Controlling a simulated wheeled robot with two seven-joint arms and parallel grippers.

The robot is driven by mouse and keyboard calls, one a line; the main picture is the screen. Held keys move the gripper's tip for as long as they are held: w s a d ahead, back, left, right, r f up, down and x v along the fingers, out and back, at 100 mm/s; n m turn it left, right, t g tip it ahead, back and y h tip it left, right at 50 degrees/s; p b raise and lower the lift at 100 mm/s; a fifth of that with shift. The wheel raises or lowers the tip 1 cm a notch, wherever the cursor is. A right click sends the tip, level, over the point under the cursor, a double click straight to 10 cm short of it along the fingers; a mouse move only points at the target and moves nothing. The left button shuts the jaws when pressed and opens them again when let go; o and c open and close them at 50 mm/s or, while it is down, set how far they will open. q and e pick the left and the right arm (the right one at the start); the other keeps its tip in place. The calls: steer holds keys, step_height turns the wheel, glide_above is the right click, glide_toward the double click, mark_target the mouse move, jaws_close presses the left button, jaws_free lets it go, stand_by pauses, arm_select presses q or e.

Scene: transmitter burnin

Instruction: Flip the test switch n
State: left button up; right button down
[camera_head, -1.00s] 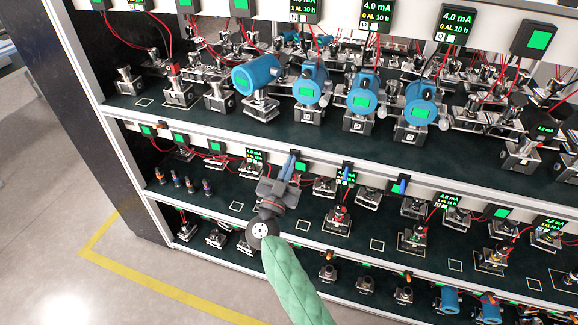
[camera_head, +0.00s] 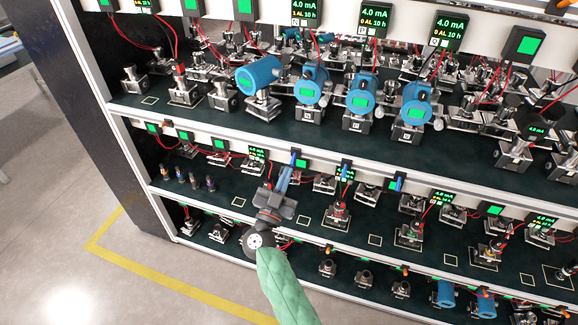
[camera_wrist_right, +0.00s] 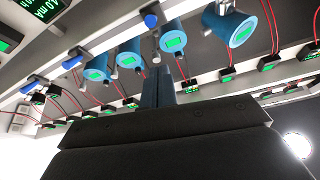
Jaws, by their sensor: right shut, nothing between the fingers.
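Three small blue switch levers stand along the edge of the upper shelf. The left one (camera_head: 293,158) is below the blue transmitter marked N (camera_head: 311,90), the middle one (camera_head: 345,170) and the right one (camera_head: 398,183) are further right. My right gripper (camera_head: 284,172) is shut and empty, its fingertips just below and beside the left lever. I cannot tell whether they touch. In the right wrist view the shut fingers (camera_wrist_right: 168,82) point up toward the shelf edge, with a blue lever (camera_wrist_right: 151,20) beyond them. My left gripper is not in view.
The N display (camera_head: 308,12) reads 4.0 mA, 1 AL. Blue transmitters stand in a row on the upper shelf (camera_head: 150,100). Small green-screened displays (camera_head: 219,144) and red wires hang below its edge. Open floor (camera_head: 60,250) lies to the left.

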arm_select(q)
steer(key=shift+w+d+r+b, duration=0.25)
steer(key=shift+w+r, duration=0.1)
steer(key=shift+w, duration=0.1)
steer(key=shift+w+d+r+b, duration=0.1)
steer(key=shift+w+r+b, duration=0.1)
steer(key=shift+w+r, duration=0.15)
arm_select(e)
steer(key=s+f, duration=0.1)
steer(key=s+a+f, duration=0.1)
steer(key=s+f, duration=0.1)
steer(key=shift+s+a+f, duration=0.2)
steer(key=shift+a+f, duration=0.05)
steer(key=shift+f, duration=0.1)
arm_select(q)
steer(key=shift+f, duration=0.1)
